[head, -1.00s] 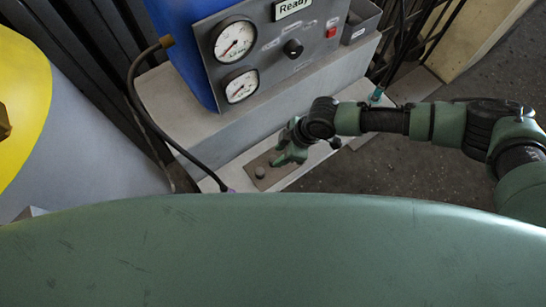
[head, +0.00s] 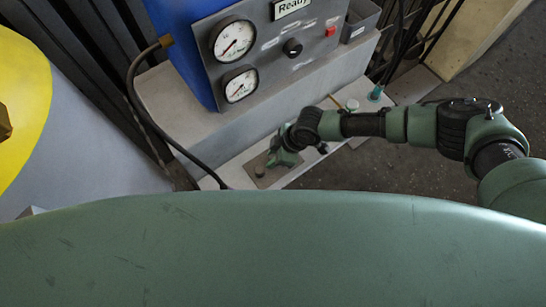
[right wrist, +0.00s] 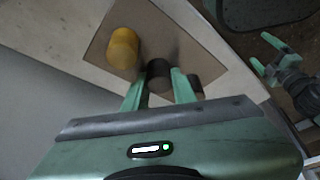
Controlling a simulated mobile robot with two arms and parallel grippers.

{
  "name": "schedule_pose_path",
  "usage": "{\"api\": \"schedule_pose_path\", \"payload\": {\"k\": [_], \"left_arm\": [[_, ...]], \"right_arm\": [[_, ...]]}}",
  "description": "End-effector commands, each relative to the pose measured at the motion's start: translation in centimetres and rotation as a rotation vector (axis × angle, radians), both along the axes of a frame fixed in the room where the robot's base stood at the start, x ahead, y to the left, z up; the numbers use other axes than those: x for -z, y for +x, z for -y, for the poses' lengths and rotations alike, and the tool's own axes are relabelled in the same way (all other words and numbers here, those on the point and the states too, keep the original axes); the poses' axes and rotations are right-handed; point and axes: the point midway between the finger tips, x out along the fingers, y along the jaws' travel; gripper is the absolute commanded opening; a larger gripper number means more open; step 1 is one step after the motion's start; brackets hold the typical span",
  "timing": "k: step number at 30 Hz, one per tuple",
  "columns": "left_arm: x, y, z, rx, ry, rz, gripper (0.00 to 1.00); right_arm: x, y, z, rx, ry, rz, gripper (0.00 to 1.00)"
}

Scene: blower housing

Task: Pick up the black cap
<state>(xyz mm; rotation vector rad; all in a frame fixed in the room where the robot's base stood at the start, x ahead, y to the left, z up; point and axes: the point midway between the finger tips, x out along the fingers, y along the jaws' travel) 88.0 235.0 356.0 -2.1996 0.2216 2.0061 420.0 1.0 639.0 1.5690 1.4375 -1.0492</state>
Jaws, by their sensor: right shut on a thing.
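My right gripper (head: 282,160) is low over a brown plate on the bench ledge in the head view. In the right wrist view its two green fingers (right wrist: 160,84) are closed on the sides of the black cap (right wrist: 160,74), a short dark cylinder. The cap is over the plate; I cannot tell whether it still touches it. In the head view the gripper hides the cap. My left gripper (right wrist: 272,60) shows at the right of the right wrist view, apart from the plate, its fingers spread and nothing between them.
The brown plate (right wrist: 100,42) also bears a yellow cylinder (right wrist: 123,48) left of the cap. Another dark piece (right wrist: 195,84) is close beside the right finger. A gauge panel (head: 265,60) rises behind the ledge. A black hose (head: 150,112) hangs at left.

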Motion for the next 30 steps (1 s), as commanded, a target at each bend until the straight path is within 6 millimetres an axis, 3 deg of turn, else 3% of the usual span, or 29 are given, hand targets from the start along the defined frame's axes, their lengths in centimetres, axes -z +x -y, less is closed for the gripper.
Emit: {"api": "schedule_pose_path", "payload": {"k": [5, 11, 24, 30], "left_arm": [[-0.1, 0.0, 0.0, 0.000, 0.000, 0.001, 0.84], [-0.3, 0.0, 0.0, 0.000, 0.000, 0.001, 0.84], [-0.4, 0.0, 0.0, 0.000, 0.000, 0.001, 0.84], [-0.3, 0.0, 0.0, -0.001, 0.000, 0.001, 0.84]], "right_arm": [[-0.5, 0.0, 0.0, -0.001, 0.001, 0.000, 0.00], [-3.1, 0.1, 0.0, -0.001, 0.003, 0.003, 0.00], [-14.8, 0.1, 0.0, -0.002, 0.002, 0.004, 0.00], [-18.4, 0.1, 0.0, 0.000, 0.002, 0.003, 0.00]]}}
